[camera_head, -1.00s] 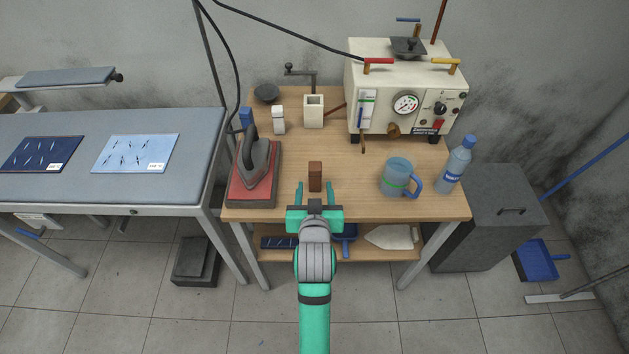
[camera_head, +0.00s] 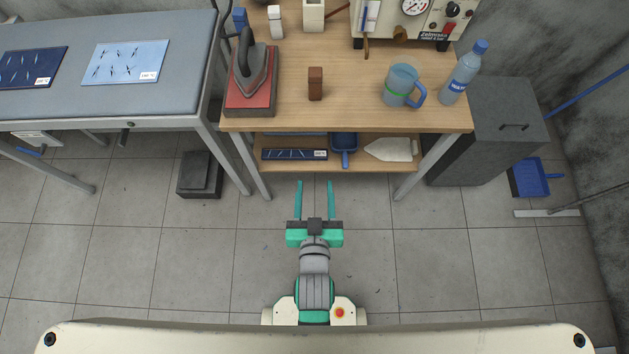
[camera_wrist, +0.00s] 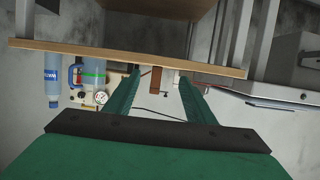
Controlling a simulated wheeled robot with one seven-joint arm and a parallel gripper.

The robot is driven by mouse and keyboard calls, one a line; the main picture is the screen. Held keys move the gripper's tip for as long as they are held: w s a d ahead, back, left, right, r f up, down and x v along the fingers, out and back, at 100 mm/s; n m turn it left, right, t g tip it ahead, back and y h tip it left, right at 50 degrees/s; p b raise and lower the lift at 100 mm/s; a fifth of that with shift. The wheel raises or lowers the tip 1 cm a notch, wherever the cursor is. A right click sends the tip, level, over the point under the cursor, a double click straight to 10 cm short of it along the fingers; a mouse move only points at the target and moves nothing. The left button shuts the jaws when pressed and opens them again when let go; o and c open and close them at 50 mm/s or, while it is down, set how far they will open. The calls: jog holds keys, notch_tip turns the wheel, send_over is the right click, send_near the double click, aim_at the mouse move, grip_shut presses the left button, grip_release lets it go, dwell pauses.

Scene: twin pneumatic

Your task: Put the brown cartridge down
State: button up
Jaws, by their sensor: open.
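The brown cartridge (camera_head: 315,84) stands upright on the wooden worktable (camera_head: 350,112), near its front edge and right of the iron. My gripper (camera_head: 314,184) is open and empty, in front of the table and well apart from the cartridge. Its two green fingers point toward the table. In the wrist view, which is upside down, the cartridge (camera_wrist: 156,78) shows beyond the table edge, between the open fingertips (camera_wrist: 158,86).
A steam iron (camera_head: 254,70) on a red pad stands left of the cartridge. A lower shelf (camera_head: 375,163) holds several items. The floor around my gripper is clear.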

jog(key=f+v, duration=0.1)
jog(key=v, duration=1.5)
jog(key=shift+s+t, duration=0.4)
jog(key=shift+s, duration=0.05)
jog(key=shift+s, duration=0.1)
